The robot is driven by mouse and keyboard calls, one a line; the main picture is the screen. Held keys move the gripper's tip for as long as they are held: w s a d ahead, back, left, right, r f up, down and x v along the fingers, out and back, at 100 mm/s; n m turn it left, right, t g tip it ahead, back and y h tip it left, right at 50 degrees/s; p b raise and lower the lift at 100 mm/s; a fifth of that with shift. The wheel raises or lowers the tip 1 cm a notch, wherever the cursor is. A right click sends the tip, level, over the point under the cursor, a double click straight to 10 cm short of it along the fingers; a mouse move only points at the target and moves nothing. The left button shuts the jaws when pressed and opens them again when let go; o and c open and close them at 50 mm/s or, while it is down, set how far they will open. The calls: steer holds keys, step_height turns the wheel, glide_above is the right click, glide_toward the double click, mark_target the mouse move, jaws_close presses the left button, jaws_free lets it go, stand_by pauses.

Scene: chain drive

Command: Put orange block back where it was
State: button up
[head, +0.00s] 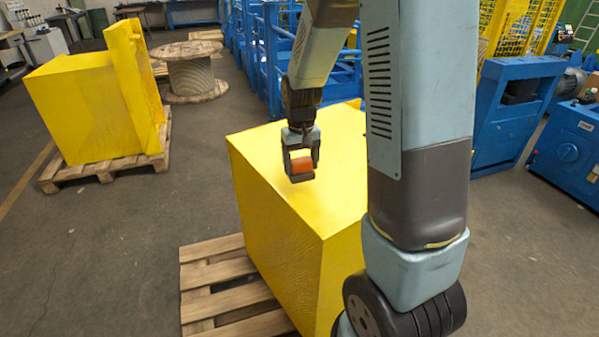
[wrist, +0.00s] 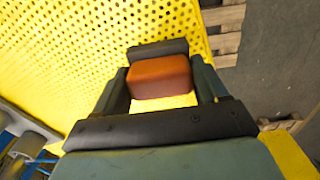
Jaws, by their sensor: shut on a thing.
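The orange block (head: 301,163) is between the fingers of my gripper (head: 301,166) in the head view. My gripper is shut on the block, over the top of the near yellow box (head: 283,245). In the wrist view the orange block (wrist: 160,77) sits between the two dark fingers of my gripper (wrist: 161,84), with the yellow surface (wrist: 65,50) behind it. I cannot tell for sure whether the block touches the box top or hangs a little above it.
The yellow box stands on a wooden pallet (head: 222,287). Another yellow piece (head: 85,105) on a pallet (head: 105,172) is at the left, with a wooden spool (head: 190,72) behind. Blue machines (head: 515,110) stand at the right. Grey floor between is clear.

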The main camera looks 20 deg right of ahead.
mark_target(300, 171)
steer(key=shift+w+f, duration=0.1)
steer(key=shift+f, duration=1.55)
steer(key=o, duration=0.9)
steer(key=shift+o, duration=0.2)
